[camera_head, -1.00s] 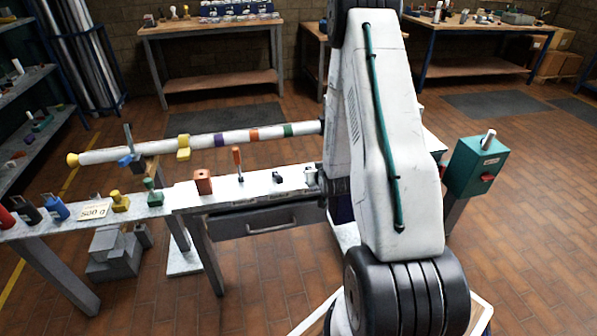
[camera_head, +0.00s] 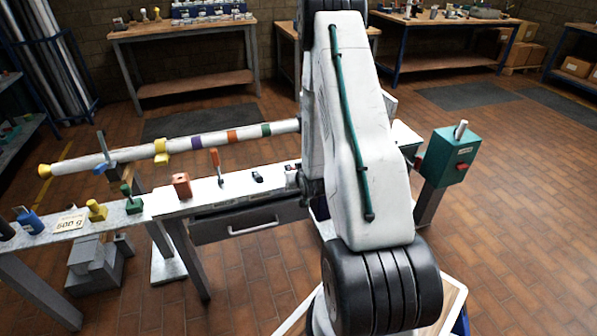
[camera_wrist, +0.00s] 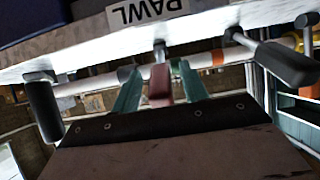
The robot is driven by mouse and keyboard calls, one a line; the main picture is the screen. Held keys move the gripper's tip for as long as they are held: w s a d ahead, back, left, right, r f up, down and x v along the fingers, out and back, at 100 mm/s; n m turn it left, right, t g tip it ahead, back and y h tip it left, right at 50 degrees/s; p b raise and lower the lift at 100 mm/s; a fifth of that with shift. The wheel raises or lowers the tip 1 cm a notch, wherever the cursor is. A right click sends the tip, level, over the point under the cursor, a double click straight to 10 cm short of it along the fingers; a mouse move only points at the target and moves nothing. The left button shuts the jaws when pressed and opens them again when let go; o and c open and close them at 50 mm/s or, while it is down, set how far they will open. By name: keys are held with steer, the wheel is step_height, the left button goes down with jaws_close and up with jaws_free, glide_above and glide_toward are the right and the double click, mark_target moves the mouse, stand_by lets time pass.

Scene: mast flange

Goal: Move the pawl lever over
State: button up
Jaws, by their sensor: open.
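In the wrist view a label reading PAWL (camera_wrist: 160,10) shows upside down on a pale panel edge. Below it a lever with a grey stem and dark red grip (camera_wrist: 160,84) hangs into view. My gripper (camera_wrist: 157,72) is open, with one green finger on each side of this grip. I cannot tell whether either finger touches it. In the head view my arm hides the gripper and this lever.
Dark-handled levers stand left (camera_wrist: 42,108) and right (camera_wrist: 287,63) of the gripper in the wrist view. In the head view, a long white mast (camera_head: 120,158) lies behind the bench (camera_head: 165,207). A green box (camera_head: 448,157) stands right of my arm.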

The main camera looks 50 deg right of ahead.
steer(key=v, duration=0.7)
steer(key=shift+s, duration=0.35)
steer(key=shift+a, duration=0.15)
steer(key=s+a+f+g+y, duration=0.4)
steer(key=s+g, duration=0.2)
steer(key=s, duration=0.1)
steer(key=s+a+r+n+g, duration=0.1)
steer(key=s+a+r, duration=0.3)
steer(key=a+r, duration=0.4)
steer(key=s+a+r+n+g+y, duration=0.1)
steer(key=s+a+r+n, duration=0.2)
steer(key=a+r, duration=0.6)
steer(key=s+a+r+n+g+y, duration=0.1)
steer(key=s+a+r, duration=0.6)
steer(key=r, duration=1.2)
steer(key=shift+s+a+n, duration=0.25)
steer(key=shift+a+n, duration=0.15)
steer(key=shift+a, duration=0.65)
